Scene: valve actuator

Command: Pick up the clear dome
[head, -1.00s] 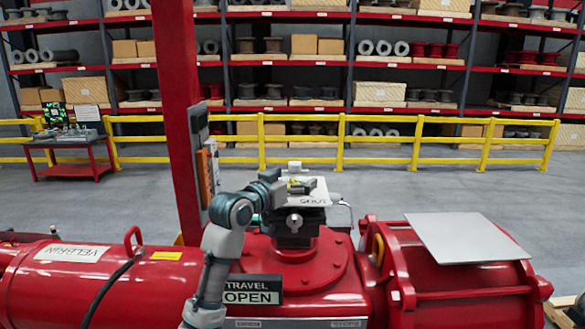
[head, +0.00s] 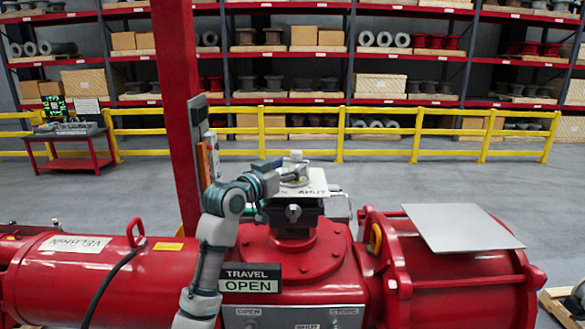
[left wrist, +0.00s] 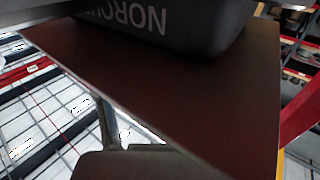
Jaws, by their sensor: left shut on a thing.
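A small pale knob-like piece (head: 295,156) stands on top of the actuator's indicator box (head: 297,192); I take it for the clear dome, though it is too small to see if it is clear. My left gripper (head: 291,177) reaches in from the left at the top of the box, right by this piece. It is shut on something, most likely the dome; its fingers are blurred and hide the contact. The left wrist view shows a dark housing with upside-down lettering (left wrist: 125,18) over a dark reddish plate (left wrist: 180,85). My right gripper is not in view.
The red valve body (head: 330,285) fills the foreground, with a TRAVEL OPEN sign (head: 250,278) in front. A grey plate (head: 462,228) lies on its right part. A red post (head: 180,120) stands behind my left arm. A yellow railing (head: 380,135) and shelves are farther back.

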